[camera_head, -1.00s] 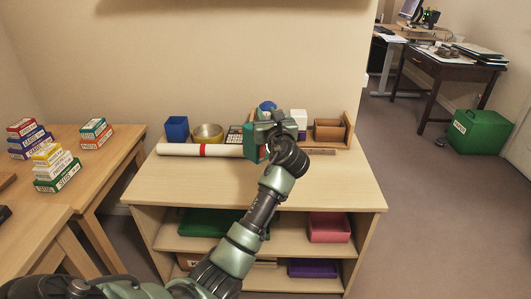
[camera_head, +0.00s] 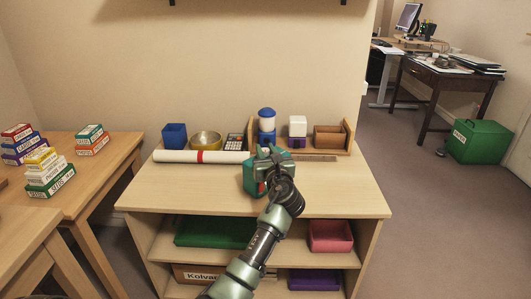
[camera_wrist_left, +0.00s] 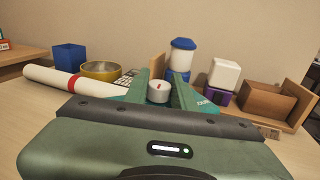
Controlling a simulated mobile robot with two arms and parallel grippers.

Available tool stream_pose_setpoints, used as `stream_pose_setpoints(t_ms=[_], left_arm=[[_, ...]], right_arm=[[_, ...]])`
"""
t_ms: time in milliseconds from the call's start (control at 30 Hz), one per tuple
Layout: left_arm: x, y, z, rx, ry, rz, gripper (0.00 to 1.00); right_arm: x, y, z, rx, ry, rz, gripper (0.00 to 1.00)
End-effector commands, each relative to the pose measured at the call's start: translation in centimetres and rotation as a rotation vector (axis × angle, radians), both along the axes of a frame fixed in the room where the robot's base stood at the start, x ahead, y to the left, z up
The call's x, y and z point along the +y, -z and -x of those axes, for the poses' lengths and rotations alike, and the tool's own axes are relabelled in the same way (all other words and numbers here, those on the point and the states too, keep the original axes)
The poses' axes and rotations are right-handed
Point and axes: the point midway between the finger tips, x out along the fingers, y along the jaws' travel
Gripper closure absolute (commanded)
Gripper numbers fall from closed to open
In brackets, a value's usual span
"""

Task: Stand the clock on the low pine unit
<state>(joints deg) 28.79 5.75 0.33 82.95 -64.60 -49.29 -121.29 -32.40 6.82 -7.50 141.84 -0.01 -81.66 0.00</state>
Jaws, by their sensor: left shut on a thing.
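The low pine unit (camera_head: 215,201) stands against the wall, with a flat top and open shelves below. My left gripper (camera_head: 268,152) is over the middle of its top, in front of the row of things at the back. My right gripper is not in view.
At the back of the top stand a blue cup (camera_head: 174,136), a brass bowl (camera_head: 206,141), a blue-and-white jar (camera_head: 267,124) and a wooden rack (camera_head: 347,135). A white roll (camera_head: 180,156) lies before them. The top's front left and right are bare.

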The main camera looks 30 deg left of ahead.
Motion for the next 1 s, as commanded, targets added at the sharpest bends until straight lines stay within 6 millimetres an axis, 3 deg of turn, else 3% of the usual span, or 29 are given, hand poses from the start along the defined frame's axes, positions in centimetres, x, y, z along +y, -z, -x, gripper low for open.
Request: stream_pose_setpoints(t_ms=[67,100,167,567,767,1000], left_arm=[[0.0,-0.2,0.0,-0.002,0.000,-0.001,1.00],[0.0,0.0,0.0,0.001,0.000,0.001,0.64],[0.0,0.0,0.0,0.001,0.000,0.001,0.53],[-0.4,0.0,0.4,0.001,0.001,0.001,0.53],[-2.5,-0.2,2.3,0.001,0.003,0.003,0.53],[-6.3,-0.2,5.9,0.001,0.002,0.003,0.53]], right_arm=[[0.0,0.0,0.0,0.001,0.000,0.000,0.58],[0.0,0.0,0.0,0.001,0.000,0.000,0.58],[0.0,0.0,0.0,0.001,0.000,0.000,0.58],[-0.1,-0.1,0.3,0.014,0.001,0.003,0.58],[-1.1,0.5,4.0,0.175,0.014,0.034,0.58],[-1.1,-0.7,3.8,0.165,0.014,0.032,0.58]])
